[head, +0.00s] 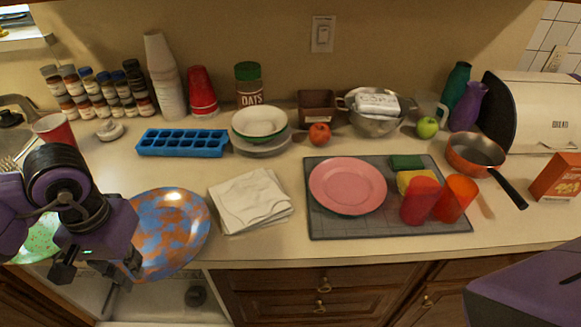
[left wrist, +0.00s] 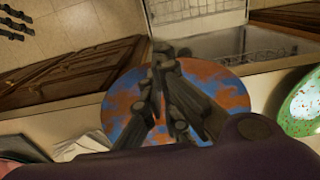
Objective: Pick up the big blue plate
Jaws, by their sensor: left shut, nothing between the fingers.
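The big blue plate (head: 178,226) has orange patches and lies at the left front of the counter. Its near edge reaches past the counter's front edge. In the left wrist view the plate (left wrist: 226,88) is partly hidden behind my fingers. My left gripper (head: 98,272) is in front of the plate's left side and covers part of it; in the left wrist view the gripper (left wrist: 165,62) is shut and empty, with its fingers over the plate. I cannot tell whether they touch it. My right gripper is out of view.
A green speckled plate (head: 38,240) lies left of the blue plate, partly behind my arm. White napkins (head: 250,201) lie to its right, a blue ice tray (head: 182,143) behind it. A red cup (head: 54,128) stands behind my arm. An open dishwasher (head: 165,295) is below the counter.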

